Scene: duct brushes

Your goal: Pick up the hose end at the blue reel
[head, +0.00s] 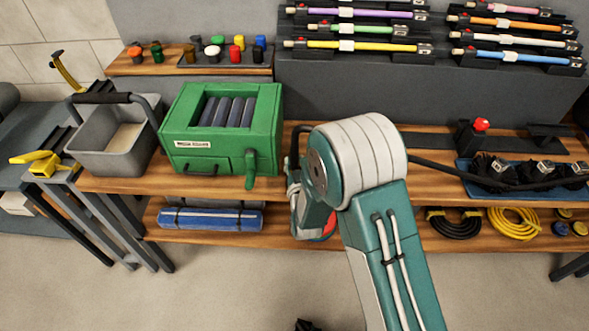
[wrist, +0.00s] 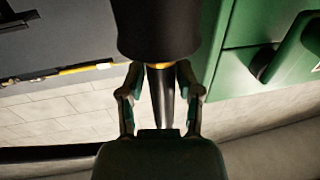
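In the wrist view my gripper (wrist: 160,76) has its two fingers close on either side of a black tapered hose end (wrist: 163,98) with a tan ring. The fingers look shut on it, though a wide black cylinder hides the tips. In the head view my arm hides most of the gripper, which is over the middle of the wooden bench (head: 440,180). A black hose (head: 440,167) runs from behind my arm to the right, across a blue tray (head: 468,189) holding several black fittings. I cannot make out a blue reel.
A green box (head: 180,140) with a drawer and dark rolls stands left of my arm, beside a grey bucket (head: 105,150). Brushes on racks (head: 400,110) line the back. The lower shelf holds a blue roll (head: 212,220), a black coil (head: 452,224) and a yellow coil (head: 513,222).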

